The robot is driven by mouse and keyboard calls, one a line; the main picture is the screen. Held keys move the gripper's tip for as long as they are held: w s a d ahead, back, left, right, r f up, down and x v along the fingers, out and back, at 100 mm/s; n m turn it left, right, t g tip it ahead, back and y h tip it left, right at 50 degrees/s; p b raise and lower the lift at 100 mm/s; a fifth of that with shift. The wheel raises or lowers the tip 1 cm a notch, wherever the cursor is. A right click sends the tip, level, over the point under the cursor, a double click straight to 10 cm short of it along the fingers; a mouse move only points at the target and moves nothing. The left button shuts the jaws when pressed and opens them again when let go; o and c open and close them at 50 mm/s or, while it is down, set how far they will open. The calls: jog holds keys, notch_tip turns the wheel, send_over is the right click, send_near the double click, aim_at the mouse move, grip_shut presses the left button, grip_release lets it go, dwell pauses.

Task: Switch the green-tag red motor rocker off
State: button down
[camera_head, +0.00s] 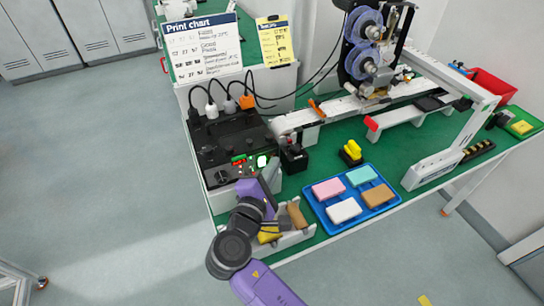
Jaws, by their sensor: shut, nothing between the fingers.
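The black control box (222,138) stands at the left end of the green bench. On its sloped front, small green and red marks (239,160) sit beside a bright white-green panel (262,161). They are too small for me to tell which is the green-tag red motor rocker, or its position. My purple arm reaches up from the bottom. My gripper (266,175) is shut and empty at the front right of the control box, just below the bright panel. It hides part of the front, and I cannot tell whether it touches.
A blue tray (318,213) with pink, teal, white and tan blocks lies to the right. A small black box (294,158) stands close beside the control box. Cables and plugs rise behind it. A wooden-handled tool (297,215) lies near my wrist.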

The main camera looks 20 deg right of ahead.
jog(key=shift+s+f+p, duration=0.1)
jog(key=shift+s+p, duration=0.25)
jog(key=shift+s, duration=0.35)
jog(key=shift+s, duration=0.1)
jog(key=shift+s+f+p, duration=0.2)
jog(key=shift+s+p, duration=0.2)
jog(key=shift+s, duration=0.8)
jog(key=shift+s+f+p, duration=0.15)
jog(key=shift+s+p, duration=0.25)
jog(key=shift+s, duration=0.8)
